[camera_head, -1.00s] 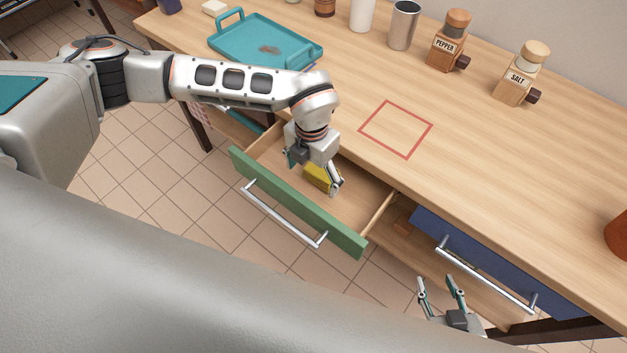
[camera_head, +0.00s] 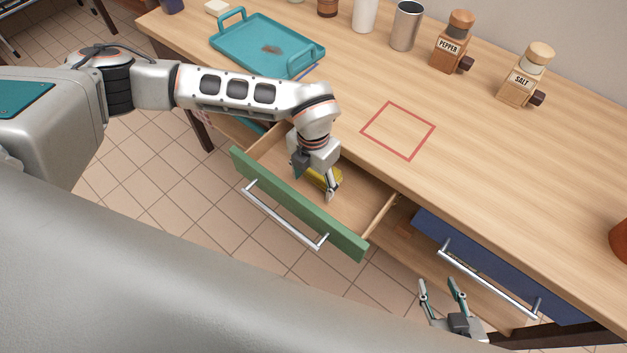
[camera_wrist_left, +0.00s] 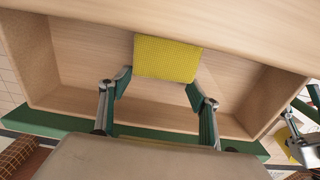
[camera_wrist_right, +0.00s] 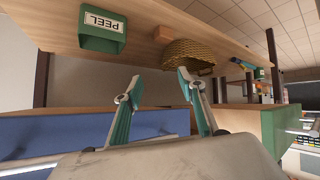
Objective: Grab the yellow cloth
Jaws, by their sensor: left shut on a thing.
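The yellow cloth (camera_head: 323,178) is in the open green-fronted drawer (camera_head: 345,212). It is partly hidden by my left gripper in the head view. In the left wrist view the cloth (camera_wrist_left: 168,55) is a flat textured yellow rectangle on the drawer's wooden floor. My left gripper (camera_wrist_left: 158,84) reaches down into the drawer, with its fingers at the two sides of the cloth's near end, shut on it. My right gripper (camera_head: 438,284) is open and empty, low in front of the blue drawer; its spread fingers also show in the right wrist view (camera_wrist_right: 159,78).
The blue drawer (camera_head: 475,265) stands to the right of the green one. On the counter are a teal tray (camera_head: 240,50), a metal cup (camera_head: 405,27), a pepper mill (camera_head: 452,45) and a salt mill (camera_head: 524,78). The red-outlined square (camera_head: 398,130) is clear.

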